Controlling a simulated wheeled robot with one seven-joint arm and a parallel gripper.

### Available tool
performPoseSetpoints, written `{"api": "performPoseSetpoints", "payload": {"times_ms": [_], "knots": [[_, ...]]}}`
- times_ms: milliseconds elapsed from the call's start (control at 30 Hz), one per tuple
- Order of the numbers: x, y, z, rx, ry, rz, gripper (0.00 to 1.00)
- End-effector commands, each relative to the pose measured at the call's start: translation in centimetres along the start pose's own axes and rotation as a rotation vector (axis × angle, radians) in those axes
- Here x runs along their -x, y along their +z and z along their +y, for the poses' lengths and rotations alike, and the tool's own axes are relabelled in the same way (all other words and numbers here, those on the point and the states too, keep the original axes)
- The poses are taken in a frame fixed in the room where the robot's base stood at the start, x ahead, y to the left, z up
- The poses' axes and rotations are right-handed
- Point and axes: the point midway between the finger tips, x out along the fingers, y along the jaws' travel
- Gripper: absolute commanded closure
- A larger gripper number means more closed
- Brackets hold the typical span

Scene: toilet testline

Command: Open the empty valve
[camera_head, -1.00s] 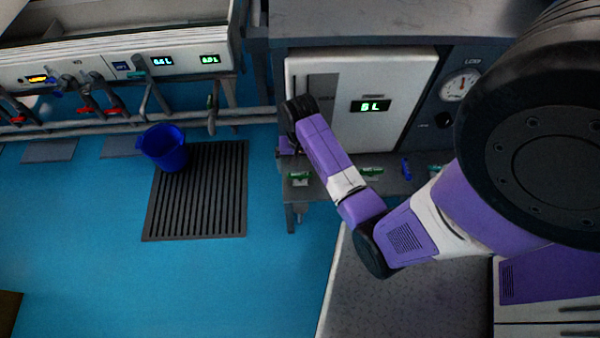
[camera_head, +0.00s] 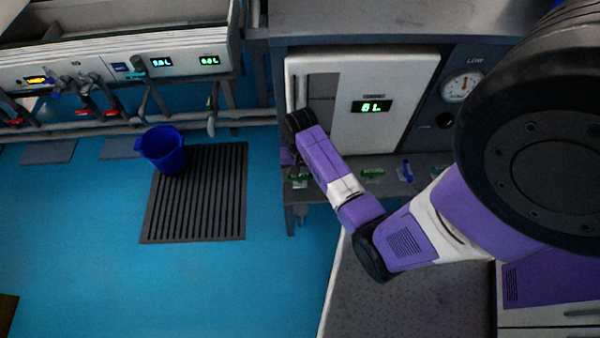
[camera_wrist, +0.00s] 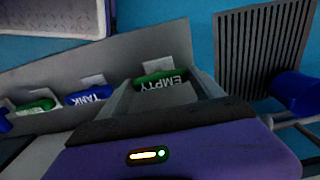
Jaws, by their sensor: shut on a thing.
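The empty valve (camera_wrist: 158,79) has a green handle with white EMPTY lettering, upside down in the wrist view. My gripper (camera_wrist: 163,92) is shut on that handle, with a grey finger on either side of it. The gripper's purple body fills the bottom of that view. In the head view my arm hides the fingers at the left end of the bench. A green handle (camera_head: 299,181) shows just below my arm there, and its lettering is too small to read.
A blue TANK handle (camera_wrist: 90,95) and a green handle (camera_wrist: 36,106) sit along the same panel. A white cabinet (camera_head: 390,75) with a lit display stands behind my arm.

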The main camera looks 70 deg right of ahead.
Motion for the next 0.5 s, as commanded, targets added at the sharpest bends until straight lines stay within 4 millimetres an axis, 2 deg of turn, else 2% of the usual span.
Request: {"api": "performPoseSetpoints", "payload": {"times_ms": [267, 500], "knots": [[0.22, 0.0, 0.03, 0.035, 0.001, 0.0, 0.64], [0.45, 0.01, 0.04, 0.167, 0.001, -0.001, 0.64]]}}
